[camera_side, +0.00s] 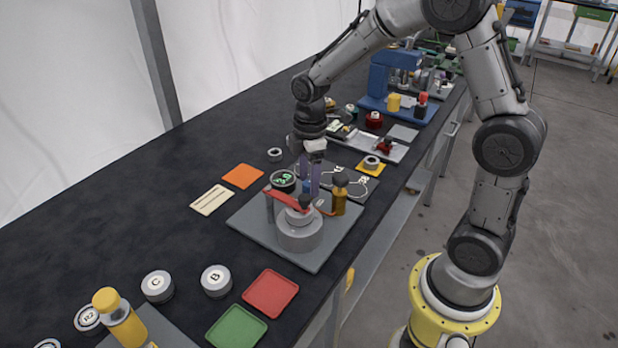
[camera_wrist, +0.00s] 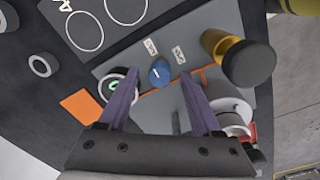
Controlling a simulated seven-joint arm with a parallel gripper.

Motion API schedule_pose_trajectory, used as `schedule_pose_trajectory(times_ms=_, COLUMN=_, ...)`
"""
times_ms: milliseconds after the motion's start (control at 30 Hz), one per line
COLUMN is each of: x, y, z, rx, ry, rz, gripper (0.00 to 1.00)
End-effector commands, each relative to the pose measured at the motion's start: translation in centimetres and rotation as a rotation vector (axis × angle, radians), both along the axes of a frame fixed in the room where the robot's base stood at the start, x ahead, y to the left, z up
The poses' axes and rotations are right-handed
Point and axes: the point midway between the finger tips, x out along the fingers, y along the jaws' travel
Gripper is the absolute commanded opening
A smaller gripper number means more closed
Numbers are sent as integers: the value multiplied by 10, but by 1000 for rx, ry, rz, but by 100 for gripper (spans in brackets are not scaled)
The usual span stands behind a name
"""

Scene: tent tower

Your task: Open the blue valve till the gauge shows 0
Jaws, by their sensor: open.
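The blue valve (camera_wrist: 160,72) is a small round knob with a white mark on top, on the grey plate (camera_side: 318,258). In the side view it is largely hidden by my gripper. My gripper (camera_side: 311,188) points down over the valve, its two purple fingers apart. In the wrist view the fingertips (camera_wrist: 158,76) lie on either side of the knob with gaps; I cannot tell whether they reach down to its height. The round gauge (camera_side: 283,180) has green digits that look like 3.0, though small. It also shows in the wrist view (camera_wrist: 114,86), partly behind a finger.
On the plate stand an amber bottle with a dark cap (camera_side: 339,196) and a grey cylinder (camera_side: 300,232) with a red lever (camera_side: 287,200), close to the gripper. An orange square (camera_side: 242,176) lies left. Red (camera_side: 270,293) and green trays (camera_side: 236,328) lie in front.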

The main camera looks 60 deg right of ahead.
Motion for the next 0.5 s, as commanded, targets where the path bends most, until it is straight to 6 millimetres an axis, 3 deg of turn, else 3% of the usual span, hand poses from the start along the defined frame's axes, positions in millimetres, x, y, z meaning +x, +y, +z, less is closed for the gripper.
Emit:
schedule_pose_trajectory(times_ms=333, x=0, y=0, z=-4, rx=0, ry=0, rz=0, gripper=66)
schedule_pose_trajectory(times_ms=500, x=0, y=0, z=-3, rx=0, ry=0, rz=0, gripper=35)
